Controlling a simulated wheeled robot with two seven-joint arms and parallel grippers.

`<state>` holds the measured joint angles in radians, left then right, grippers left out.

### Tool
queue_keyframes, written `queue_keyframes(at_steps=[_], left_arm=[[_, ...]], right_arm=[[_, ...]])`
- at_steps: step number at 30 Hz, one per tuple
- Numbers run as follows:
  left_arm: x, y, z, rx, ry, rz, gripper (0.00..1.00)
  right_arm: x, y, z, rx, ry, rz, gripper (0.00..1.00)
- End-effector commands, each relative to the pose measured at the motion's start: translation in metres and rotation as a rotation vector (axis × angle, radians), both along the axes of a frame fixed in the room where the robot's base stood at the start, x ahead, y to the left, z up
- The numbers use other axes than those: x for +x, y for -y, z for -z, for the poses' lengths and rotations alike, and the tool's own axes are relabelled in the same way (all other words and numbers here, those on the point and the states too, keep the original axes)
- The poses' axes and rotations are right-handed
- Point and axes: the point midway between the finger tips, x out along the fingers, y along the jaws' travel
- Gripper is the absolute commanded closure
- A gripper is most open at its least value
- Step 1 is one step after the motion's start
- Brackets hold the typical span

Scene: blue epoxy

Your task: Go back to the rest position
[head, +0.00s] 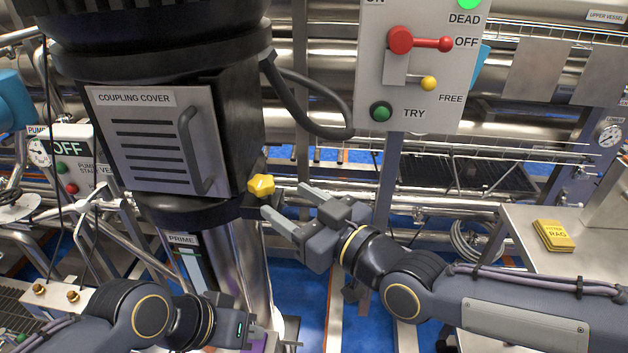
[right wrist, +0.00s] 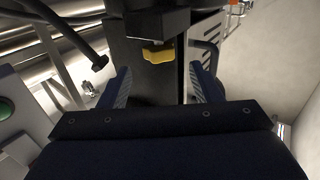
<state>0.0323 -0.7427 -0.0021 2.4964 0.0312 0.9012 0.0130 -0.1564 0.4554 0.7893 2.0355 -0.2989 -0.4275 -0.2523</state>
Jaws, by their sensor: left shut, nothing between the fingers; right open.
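My right gripper (head: 284,200) is open beside the yellow knob (head: 261,185) under the coupling cover's housing. In the right wrist view, the right gripper's fingers (right wrist: 162,88) stand apart. The yellow knob also shows there (right wrist: 158,53), beyond the fingertips and with a gap to them. Nothing is between the fingers. My left gripper (head: 282,343) is at the bottom edge of the head view, shut and empty, low in front of the column's foot. Its lower part is cut off by the frame.
The coupling cover (head: 155,140) with its handle is closed on the black housing. A switch panel (head: 419,75) with a red lever and green button hangs above my right arm. A steel bench (head: 520,225) with a yellow RAG pack (head: 553,235) stands at the right. Pipes fill the background.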

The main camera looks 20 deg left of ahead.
Motion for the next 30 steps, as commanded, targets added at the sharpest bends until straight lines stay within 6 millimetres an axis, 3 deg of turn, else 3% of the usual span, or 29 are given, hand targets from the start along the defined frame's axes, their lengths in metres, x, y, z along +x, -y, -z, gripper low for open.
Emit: queue_keyframes(at_steps=[5,8,11,15,18,22,25,30], left_arm=[[0.000,0.000,-0.002,0.000,0.000,0.000,1.00],[0.000,0.000,-0.007,0.000,0.000,0.000,1.00],[0.000,0.000,-0.015,0.000,0.000,0.000,1.00],[0.000,0.000,-0.026,0.000,0.000,0.000,1.00],[0.000,0.000,-0.034,0.000,0.000,0.000,1.00],[0.000,0.000,-0.044,0.000,0.000,0.000,1.00],[0.000,0.000,-0.049,0.000,0.000,0.000,1.00],[0.000,0.000,-0.054,0.000,0.000,0.000,1.00]], right_arm=[[0.003,0.006,0.001,-0.020,-0.003,0.014,0.42],[0.013,0.032,0.010,-0.107,-0.027,0.075,0.42],[0.028,0.087,0.025,-0.248,-0.101,0.201,0.42],[0.031,0.192,0.048,-0.411,-0.295,0.433,0.42],[0.011,0.266,0.061,-0.462,-0.474,0.597,0.42],[-0.040,0.340,0.076,-0.443,-0.739,0.767,0.42],[-0.081,0.369,0.087,-0.388,-0.918,0.838,0.42],[-0.126,0.383,0.099,-0.304,-1.102,0.869,0.42]])
